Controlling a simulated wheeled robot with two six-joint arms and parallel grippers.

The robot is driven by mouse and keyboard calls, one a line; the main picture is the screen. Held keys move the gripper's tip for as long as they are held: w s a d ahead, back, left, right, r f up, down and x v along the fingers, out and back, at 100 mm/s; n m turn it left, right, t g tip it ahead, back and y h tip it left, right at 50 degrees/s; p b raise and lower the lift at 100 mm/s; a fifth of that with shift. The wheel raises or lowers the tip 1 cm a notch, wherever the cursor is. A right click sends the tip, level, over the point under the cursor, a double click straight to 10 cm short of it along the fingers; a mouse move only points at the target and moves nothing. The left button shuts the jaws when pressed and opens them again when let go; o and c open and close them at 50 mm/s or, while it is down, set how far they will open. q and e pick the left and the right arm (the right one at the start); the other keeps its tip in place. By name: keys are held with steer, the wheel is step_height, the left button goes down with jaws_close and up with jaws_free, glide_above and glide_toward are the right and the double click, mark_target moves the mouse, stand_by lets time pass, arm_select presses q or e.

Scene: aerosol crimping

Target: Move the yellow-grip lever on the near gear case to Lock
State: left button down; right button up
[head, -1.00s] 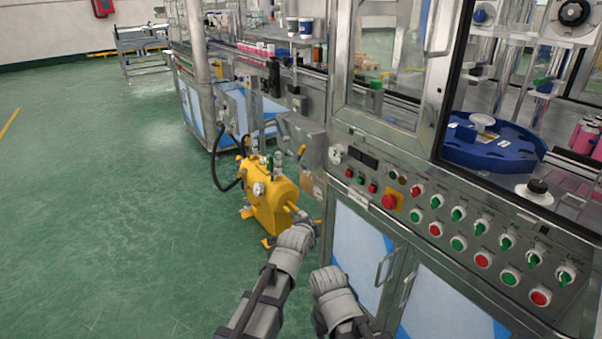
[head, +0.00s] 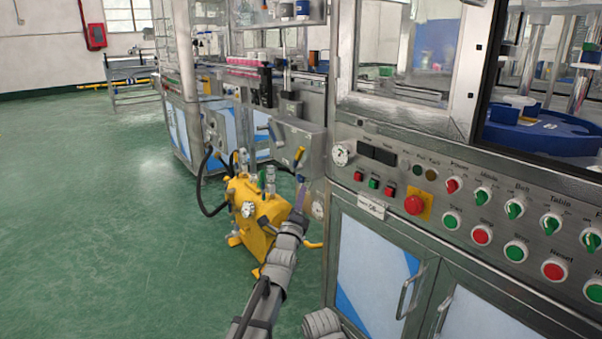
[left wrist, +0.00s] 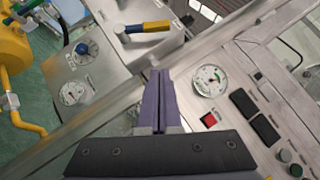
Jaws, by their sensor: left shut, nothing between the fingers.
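The lever with the yellow grip (head: 299,157) sticks out from the front of the grey metal gear case (head: 293,134), left of the button panel. In the left wrist view the yellow grip (left wrist: 156,27) lies nearly level, with a dark blue part at its left end, on the gear case (left wrist: 104,17). Any lever marking is too small to read. My left gripper (head: 301,186) is below the lever in the head view. In the left wrist view its purple fingers (left wrist: 160,74) are shut, empty and apart from the grip. My right gripper is out of view.
A yellow pump unit (head: 258,214) stands on the floor left of my left arm. The button panel (head: 450,200) with a red emergency button (head: 414,205) is at the right. A blue knob (left wrist: 82,49) and a gauge (left wrist: 75,92) sit near the fingers. The green floor at left is clear.

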arm_select(q)
steer(key=p, duration=0.4)
glide_toward(302, 154)
steer(key=w+d, duration=0.3)
steer(key=d, duration=0.1)
steer(key=w+a+r, duration=0.1)
steer(key=w+a+r+p, duration=0.1)
steer(key=w, duration=0.1)
steer(key=shift+p, duration=0.3)
steer(key=shift+w+a+r+n+g+y+p, duration=0.15)
steer(key=shift+r+n+p, duration=0.15)
steer(key=shift+p, duration=0.3)
steer(key=shift+w+r+n+g+y+p, duration=0.1)
steer(key=shift+r+n+g+y+p, duration=0.15)
steer(key=shift+p, duration=0.35)
steer(key=w+a+r+n+g+p, duration=0.1)
steer(key=w+a+n+g+p, duration=0.1)
steer(key=p, duration=0.6)
steer(key=w+a+r+n+g+y+p, duration=0.1)
steer(key=w+n+g+p, duration=0.3)
steer(key=p, duration=0.5)
steer(key=shift+a+r+n+g, duration=0.35)
steer(key=shift+a+n+g, duration=0.4)
steer(key=shift+n, duration=0.2)
